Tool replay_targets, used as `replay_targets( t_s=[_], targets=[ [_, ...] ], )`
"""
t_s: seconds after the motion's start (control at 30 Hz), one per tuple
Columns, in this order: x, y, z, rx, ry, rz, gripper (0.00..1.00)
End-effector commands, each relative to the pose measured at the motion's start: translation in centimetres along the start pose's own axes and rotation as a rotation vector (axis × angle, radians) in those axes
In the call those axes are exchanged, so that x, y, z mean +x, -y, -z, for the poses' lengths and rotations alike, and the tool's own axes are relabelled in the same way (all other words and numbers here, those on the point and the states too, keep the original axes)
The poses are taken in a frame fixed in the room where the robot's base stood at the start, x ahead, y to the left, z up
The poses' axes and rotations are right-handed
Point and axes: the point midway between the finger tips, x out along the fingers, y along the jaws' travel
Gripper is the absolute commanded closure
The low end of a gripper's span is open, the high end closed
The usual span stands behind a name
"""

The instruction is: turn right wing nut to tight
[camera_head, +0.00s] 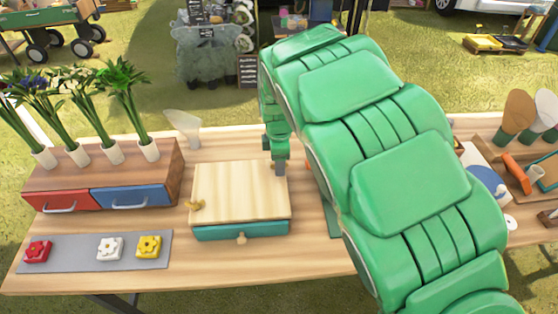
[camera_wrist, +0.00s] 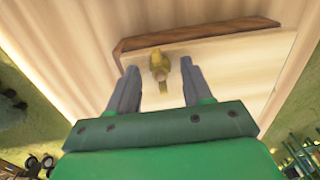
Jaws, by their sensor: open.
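The press (camera_head: 240,185) is a box with a pale wooden top and a teal lower front, standing mid-table. Its left brass wing nut (camera_head: 197,205) shows at the left edge of the top. My gripper (camera_head: 280,168) is at the right side of the top, fingers down, hiding the right wing nut in the head view. In the wrist view, a brass wing nut (camera_wrist: 160,66) sits on the pale top (camera_wrist: 222,46), between the tips of my open gripper (camera_wrist: 159,70). One wing seems close to the right finger; contact cannot be told.
Left of the press stand a drawer box (camera_head: 160,175) with potted plants and a grey mat (camera_head: 75,255) with red, white and yellow flower blocks. A pale scoop-like object (camera_head: 184,127) stands behind. Trays and tools (camera_head: 518,170) lie at the right.

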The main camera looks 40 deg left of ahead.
Motion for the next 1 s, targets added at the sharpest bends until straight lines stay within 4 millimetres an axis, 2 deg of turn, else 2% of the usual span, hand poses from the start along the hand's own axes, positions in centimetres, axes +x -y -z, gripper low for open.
replay_targets(
  t_s=[0.07,0.4,0.77,1.0],
  targets=[
    [-0.01,0.00,0.00,0.000,0.000,0.000,0.50],
    [0.00,0.02,-0.01,0.000,0.000,0.001,1.00],
    [-0.02,0.01,-0.02,0.050,0.000,0.001,1.00],
    [-0.02,0.00,-0.03,0.201,0.000,0.001,1.00]
  ],
)
